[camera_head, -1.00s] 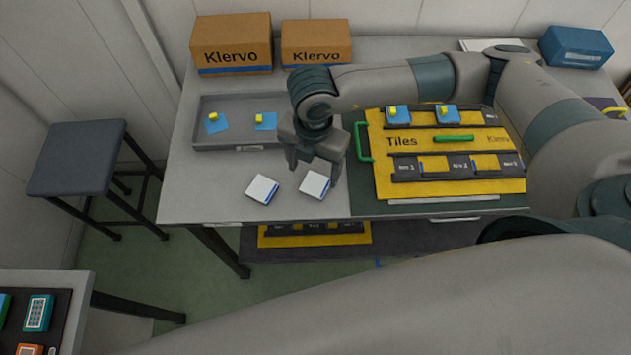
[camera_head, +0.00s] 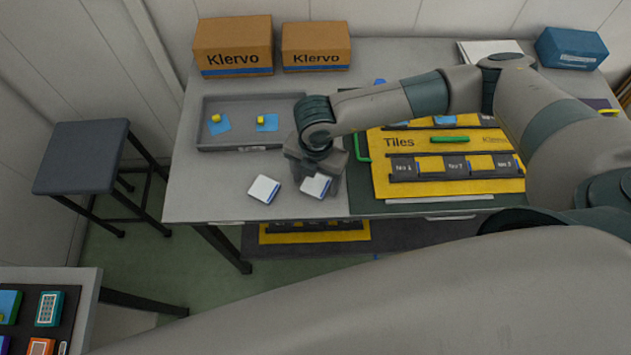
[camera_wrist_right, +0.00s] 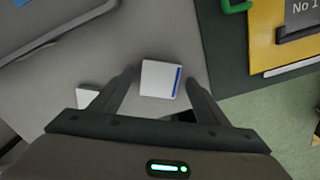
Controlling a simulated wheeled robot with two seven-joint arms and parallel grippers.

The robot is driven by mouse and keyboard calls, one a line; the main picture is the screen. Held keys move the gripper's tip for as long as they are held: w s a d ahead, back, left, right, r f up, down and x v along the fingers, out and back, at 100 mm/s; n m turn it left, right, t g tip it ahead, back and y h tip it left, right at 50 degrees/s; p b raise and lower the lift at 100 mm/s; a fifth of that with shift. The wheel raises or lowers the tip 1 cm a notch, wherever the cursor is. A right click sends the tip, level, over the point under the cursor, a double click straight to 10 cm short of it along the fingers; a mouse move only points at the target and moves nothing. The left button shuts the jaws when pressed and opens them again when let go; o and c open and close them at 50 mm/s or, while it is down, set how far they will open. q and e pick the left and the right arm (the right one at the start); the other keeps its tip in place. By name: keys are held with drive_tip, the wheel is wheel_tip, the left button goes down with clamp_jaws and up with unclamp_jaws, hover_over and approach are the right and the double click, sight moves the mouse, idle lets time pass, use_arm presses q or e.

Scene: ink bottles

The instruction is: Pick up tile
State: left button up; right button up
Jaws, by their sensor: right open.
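A white tile with a blue edge (camera_head: 314,186) lies on the light table, just below my right gripper (camera_head: 316,180). In the right wrist view the same tile (camera_wrist_right: 160,79) lies between the spread fingers of the open gripper (camera_wrist_right: 160,84), with gaps at both sides. A second white tile with a blue edge (camera_head: 263,189) lies to its left. Only part of that tile (camera_wrist_right: 87,96) shows behind a finger in the wrist view. My left gripper is not in view.
A grey tray (camera_head: 248,144) with blue squares and yellow pieces stands behind. A yellow "Tiles" board (camera_head: 400,184) with a green handle (camera_head: 362,141) lies on a dark mat to the right. Cardboard boxes (camera_head: 233,46) line the back. The table's front edge is close to the tiles.

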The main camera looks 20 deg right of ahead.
sight(317, 186)
idle(0.3)
drive_tip(key=c, duration=1.2)
drive_tip(key=shift+r, duration=0.1)
drive_tip(key=shift+r+b, duration=0.4)
drive_tip(key=shift+r, duration=0.05)
drive_tip(key=r+b, duration=0.2)
drive_tip(key=r, duration=0.1)
drive_tip(key=shift+s+d, duration=0.1)
drive_tip(key=shift+s, duration=0.2)
drive_tip(key=s+d+r+p, duration=0.3)
drive_tip(key=s+r, duration=0.4)
drive_tip(key=s, duration=0.3)
drive_tip(key=shift+s+d+p, duration=0.2)
drive_tip(key=shift+s+p, duration=0.05)
drive_tip(key=shift+p, duration=0.15)
